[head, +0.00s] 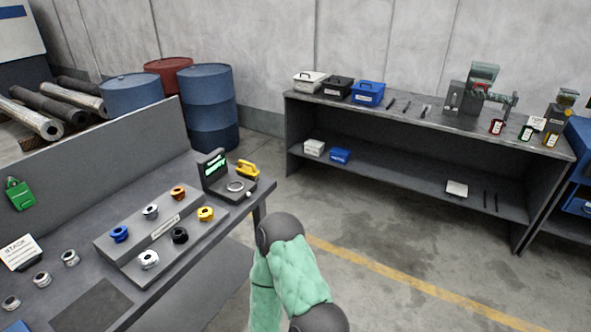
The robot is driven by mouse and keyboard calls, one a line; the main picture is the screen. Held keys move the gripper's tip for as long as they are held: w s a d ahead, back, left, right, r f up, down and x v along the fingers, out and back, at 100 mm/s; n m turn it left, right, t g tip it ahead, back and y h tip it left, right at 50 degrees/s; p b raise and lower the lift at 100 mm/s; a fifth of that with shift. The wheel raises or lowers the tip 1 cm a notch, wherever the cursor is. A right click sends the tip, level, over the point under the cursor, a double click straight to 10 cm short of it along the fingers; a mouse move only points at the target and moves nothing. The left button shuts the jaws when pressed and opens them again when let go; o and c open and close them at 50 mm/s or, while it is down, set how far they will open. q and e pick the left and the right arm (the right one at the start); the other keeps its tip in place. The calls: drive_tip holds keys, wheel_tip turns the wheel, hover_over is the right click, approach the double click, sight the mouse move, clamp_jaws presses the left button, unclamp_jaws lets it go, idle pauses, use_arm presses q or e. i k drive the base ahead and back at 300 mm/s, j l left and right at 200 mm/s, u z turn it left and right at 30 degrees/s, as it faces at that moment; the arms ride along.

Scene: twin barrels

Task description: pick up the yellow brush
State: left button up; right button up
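I cannot make out a clear brush shape. A small yellow object (247,169) lies at the far right end of the left bench, beside a dark device with a lit green screen (214,171); it is too small to tell whether it is the brush. One of my arms, in a pale green sleeve with dark joints, rises from the bottom middle, to the right of the bench. Neither of my grippers is in view.
The left bench (207,258) carries a raised block (110,243) with several coloured ring-like parts. A shelf table (430,118) at the back right holds bins, tools and small bottles. Barrels (209,105) stand behind the bench. The floor between is clear.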

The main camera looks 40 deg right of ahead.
sight(246, 172)
drive_tip(key=z, duration=1.1)
drive_tip(key=u, duration=3.25)
drive_tip(key=z, duration=3.25)
drive_tip(key=i+l+u, duration=0.3)
drive_tip(key=i+l, duration=0.6)
drive_tip(key=l, duration=0.15)
